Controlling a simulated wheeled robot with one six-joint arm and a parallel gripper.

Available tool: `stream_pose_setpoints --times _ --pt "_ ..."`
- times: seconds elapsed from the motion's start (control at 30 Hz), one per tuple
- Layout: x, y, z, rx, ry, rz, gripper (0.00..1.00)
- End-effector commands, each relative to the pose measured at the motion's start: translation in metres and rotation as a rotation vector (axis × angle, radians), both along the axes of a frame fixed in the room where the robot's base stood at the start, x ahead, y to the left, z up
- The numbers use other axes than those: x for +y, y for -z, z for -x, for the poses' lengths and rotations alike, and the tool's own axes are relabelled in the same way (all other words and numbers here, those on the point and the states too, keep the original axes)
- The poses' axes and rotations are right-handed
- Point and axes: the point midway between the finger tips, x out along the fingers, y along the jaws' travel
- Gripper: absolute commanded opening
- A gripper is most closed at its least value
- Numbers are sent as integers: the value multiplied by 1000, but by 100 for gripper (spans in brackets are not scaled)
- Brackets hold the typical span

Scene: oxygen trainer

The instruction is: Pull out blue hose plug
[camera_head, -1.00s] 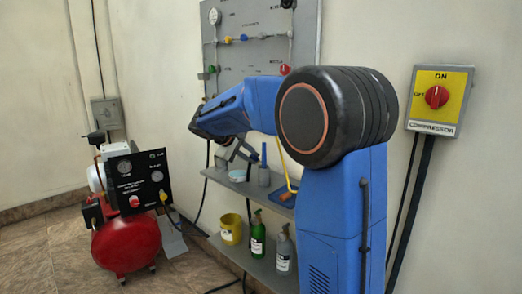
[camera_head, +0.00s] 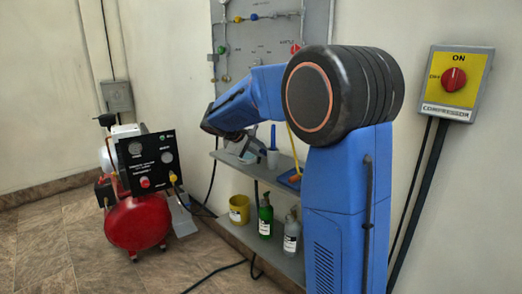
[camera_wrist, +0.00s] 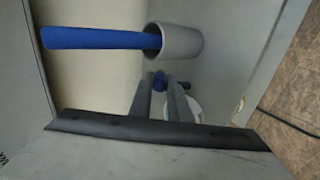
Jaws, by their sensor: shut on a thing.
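My gripper (camera_wrist: 160,98) shows in the wrist view, with its two dark fingers close together. A small blue piece, which looks like the blue hose plug (camera_wrist: 159,80), sits between the fingertips. Most of it is hidden, and I cannot see whether a hose is attached. In the head view my arm hides most of the gripper, which is above the left part of the shelf (camera_head: 226,157). The panel (camera_head: 275,40) on the wall behind has blue, yellow, green and red fittings.
A grey cup (camera_wrist: 182,43) holding a long blue-handled item (camera_wrist: 95,38) is close beside the fingers. A yellow bucket (camera_head: 239,210), green bottle (camera_head: 265,218) and grey bottle (camera_head: 291,232) stand on the lower shelf. A red compressor (camera_head: 138,222) stands left; the floor before it is clear.

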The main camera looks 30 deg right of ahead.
Motion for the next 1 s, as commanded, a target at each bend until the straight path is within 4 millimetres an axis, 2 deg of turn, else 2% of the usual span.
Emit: stream_pose_setpoints --times 0.73,0.77,0.83,0.87,1.0 --pt "0 7 0 0 -1 1 0" --pt "0 8 0 0 0 1 18" --pt "0 7 0 0 0 1 35" --pt "0 7 0 0 0 1 38" --pt "0 8 0 1 0 0 38"
